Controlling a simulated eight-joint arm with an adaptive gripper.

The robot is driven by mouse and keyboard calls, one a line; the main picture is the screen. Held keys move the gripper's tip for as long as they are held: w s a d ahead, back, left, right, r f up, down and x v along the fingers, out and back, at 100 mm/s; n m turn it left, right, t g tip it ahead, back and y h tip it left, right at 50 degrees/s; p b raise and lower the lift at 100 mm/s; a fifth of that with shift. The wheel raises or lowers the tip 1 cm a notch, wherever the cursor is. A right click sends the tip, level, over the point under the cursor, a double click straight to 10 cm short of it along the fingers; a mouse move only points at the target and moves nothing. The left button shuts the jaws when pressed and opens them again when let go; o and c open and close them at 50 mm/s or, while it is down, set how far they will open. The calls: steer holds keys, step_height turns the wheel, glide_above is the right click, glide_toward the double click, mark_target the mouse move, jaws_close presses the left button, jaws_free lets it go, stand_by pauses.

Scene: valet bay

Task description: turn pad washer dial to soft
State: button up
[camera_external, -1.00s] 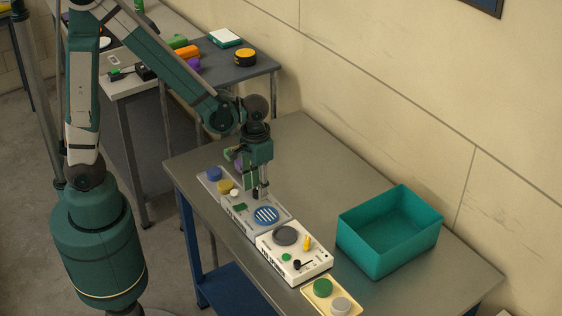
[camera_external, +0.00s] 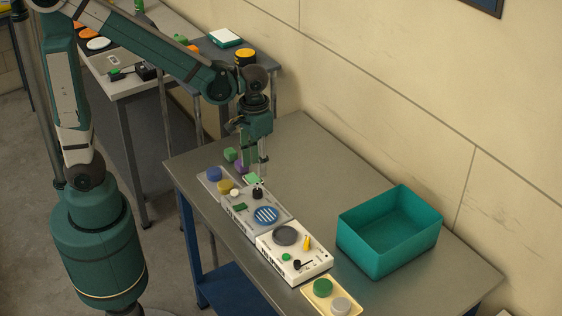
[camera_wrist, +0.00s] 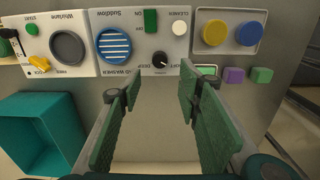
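The pad washer (camera_external: 243,204) is a light grey unit with a blue striped disc, in the middle of the row on the table. It also shows, upside down, in the wrist view (camera_wrist: 139,62). Its black dial (camera_wrist: 160,60) stands between the printed words DEEP, on the left, and SOFT, on the right; I cannot tell clearly where its pointer is. The dial also shows in the external view (camera_external: 257,193). My gripper (camera_external: 262,167) hangs above and behind the dial, apart from it. In the wrist view my gripper (camera_wrist: 160,95) is open, with nothing between its fingers.
A white unit (camera_external: 293,256) with a grey disc and yellow knob adjoins the washer. A tray (camera_wrist: 230,47) holds blue and yellow discs. Small green and purple blocks (camera_wrist: 233,75) lie nearby. A teal bin (camera_external: 389,246) stands right. The table behind the units is mostly clear.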

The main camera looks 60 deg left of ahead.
steer(key=shift+r, duration=0.9)
steer(key=shift+a, duration=0.1)
steer(key=s+a+r+t, duration=0.3)
steer(key=s+a, duration=0.1)
steer(key=a, duration=0.6)
steer(key=s+a+r+t+b, duration=0.1)
steer(key=s+a+r+t, duration=0.3)
steer(key=a, duration=0.6)
steer(key=shift+s+a+r+b, duration=0.15)
steer(key=shift+s+r+b, duration=0.15)
steer(key=shift+s, duration=0.05)
